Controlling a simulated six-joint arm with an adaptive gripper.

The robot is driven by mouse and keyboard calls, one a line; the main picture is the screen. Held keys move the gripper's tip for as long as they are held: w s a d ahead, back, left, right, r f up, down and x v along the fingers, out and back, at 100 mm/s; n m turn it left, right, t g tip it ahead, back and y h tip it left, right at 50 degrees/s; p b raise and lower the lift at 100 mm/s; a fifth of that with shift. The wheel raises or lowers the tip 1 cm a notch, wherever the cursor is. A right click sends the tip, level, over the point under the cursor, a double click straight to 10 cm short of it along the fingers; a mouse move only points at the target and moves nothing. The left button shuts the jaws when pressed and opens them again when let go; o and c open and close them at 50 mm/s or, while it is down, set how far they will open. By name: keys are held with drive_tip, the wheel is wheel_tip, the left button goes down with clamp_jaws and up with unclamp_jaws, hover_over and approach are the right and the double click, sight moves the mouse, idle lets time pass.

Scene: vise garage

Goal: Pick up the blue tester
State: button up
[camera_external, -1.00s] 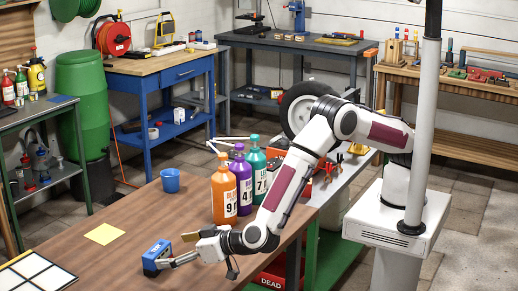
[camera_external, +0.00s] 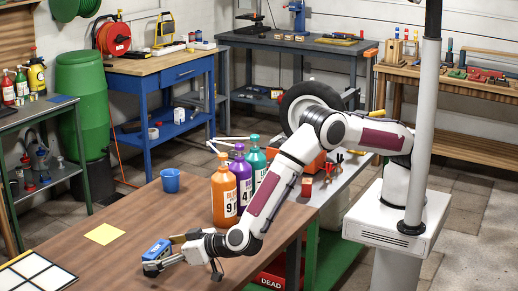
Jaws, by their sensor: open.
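The blue tester (camera_external: 156,250) stands on the brown wooden table near its front, left of my wrist. My gripper (camera_external: 164,253) is low over the table and points left. Its fingers are spread, one on the near side of the tester and one on the far right side. The tester appears to lie between them. The near finger hides the tester's lower part, and I cannot tell whether either finger touches it.
Orange (camera_external: 224,196), purple (camera_external: 240,178) and teal bottles stand behind my forearm. A blue cup (camera_external: 170,181) and a yellow sheet (camera_external: 104,234) are further back. A white-squared board (camera_external: 35,275) lies at the left. The table between is clear.

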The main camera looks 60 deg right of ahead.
drive_tip(key=shift+x, duration=0.85)
drive_tip(key=shift+r, duration=0.1)
drive_tip(key=c, duration=1.3)
